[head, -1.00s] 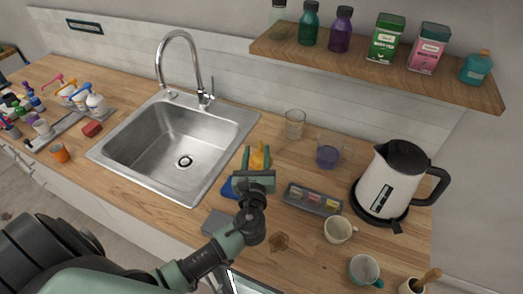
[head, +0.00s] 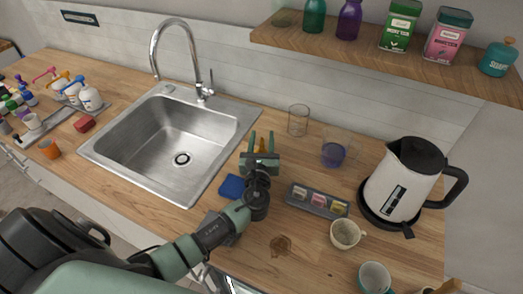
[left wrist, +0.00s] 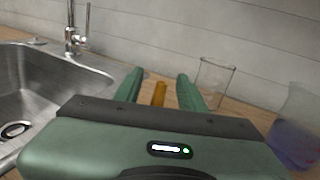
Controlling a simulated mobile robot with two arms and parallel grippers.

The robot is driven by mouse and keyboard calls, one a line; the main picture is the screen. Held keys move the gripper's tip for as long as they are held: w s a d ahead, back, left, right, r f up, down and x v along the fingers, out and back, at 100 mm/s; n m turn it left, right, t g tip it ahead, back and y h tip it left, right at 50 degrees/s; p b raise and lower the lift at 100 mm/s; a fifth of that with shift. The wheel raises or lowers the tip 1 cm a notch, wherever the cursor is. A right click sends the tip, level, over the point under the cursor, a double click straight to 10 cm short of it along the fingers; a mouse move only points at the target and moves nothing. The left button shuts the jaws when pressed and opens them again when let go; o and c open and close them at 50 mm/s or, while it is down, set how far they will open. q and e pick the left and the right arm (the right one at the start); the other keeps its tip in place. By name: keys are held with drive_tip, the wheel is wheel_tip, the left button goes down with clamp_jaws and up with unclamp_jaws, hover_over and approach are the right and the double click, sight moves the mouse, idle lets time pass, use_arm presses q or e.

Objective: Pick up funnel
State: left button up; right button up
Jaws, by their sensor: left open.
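The funnel (head: 262,146) is orange-yellow and stands on the wooden counter to the right of the sink. Most of it is hidden behind my left gripper in the head view. In the left wrist view the narrow upper part of the funnel (left wrist: 159,93) shows between the two green fingers. My left gripper (head: 261,140) is open, with a finger on either side of the funnel. I cannot tell whether they touch it. My right gripper is not in view.
A clear glass (head: 298,120) and a beaker with purple liquid (head: 334,154) stand right of the gripper. A sample tray (head: 317,202), a blue sponge (head: 232,187), a cup (head: 346,233) and a kettle (head: 402,186) are nearby. The sink (head: 130,140) lies left; a shelf (head: 380,60) hangs above.

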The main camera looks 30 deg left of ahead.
use_arm(q)
drive_tip(key=shift+x, duration=1.2)
drive_tip(key=shift+f, duration=0.1)
drive_tip(key=shift+s, duration=0.1)
clamp_jaws()
